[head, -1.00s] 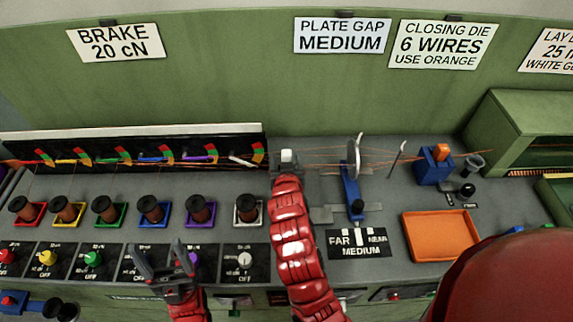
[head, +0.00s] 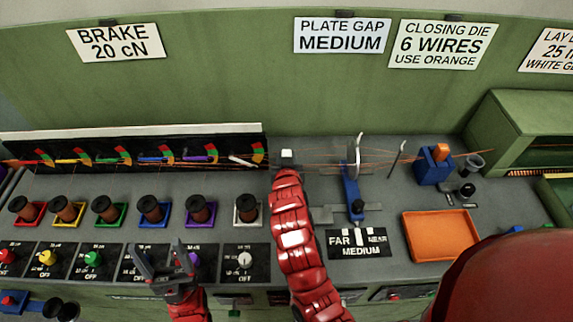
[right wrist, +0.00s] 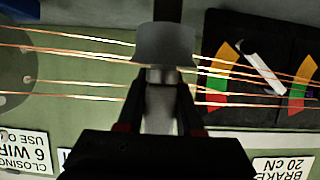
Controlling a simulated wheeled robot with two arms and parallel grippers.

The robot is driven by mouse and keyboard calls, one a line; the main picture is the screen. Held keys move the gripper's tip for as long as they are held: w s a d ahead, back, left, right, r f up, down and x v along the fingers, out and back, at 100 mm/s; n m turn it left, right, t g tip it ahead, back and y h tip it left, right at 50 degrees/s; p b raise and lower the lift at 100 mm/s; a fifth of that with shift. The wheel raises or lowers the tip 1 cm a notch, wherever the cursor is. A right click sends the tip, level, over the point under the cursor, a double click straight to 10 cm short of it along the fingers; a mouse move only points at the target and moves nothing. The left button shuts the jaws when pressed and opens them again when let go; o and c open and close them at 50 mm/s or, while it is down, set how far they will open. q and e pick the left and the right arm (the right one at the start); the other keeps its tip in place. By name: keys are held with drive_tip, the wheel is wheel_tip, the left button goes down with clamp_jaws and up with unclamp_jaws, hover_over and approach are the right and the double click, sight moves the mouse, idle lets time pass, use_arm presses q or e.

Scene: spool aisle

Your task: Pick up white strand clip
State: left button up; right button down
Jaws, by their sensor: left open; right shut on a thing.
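The white strand clip (head: 287,157) shows at the far end of my right arm in the head view, by the copper wires. In the head view the right arm hides these fingers. My left gripper (head: 162,262) is open and empty above the front row of knobs.
Copper wires (right wrist: 70,50) run across behind the clip. Spools in coloured trays (head: 152,210) stand at left, below the black gauge panel (head: 110,155). To the right are a blue stand (head: 351,190), an orange tray (head: 440,236) and a blue block (head: 432,168).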

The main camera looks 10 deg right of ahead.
drive_tip(key=shift+r, duration=0.1)
wheel_tip(320, 180, up, 4)
drive_tip(key=shift+f+p, duration=0.1)
drive_tip(key=shift+p, duration=0.4)
drive_tip(key=s, duration=0.6)
drive_tip(key=p, duration=0.8)
approach(286, 151)
drive_tip(key=s+d+f, duration=0.1)
drive_tip(key=s+f, duration=0.2)
drive_tip(key=s, duration=0.1)
drive_tip(key=shift+s+d+f, duration=0.2)
drive_tip(key=shift+s+f, duration=0.1)
drive_tip(key=shift+f, duration=0.05)
drive_tip(key=shift+r, duration=0.1)
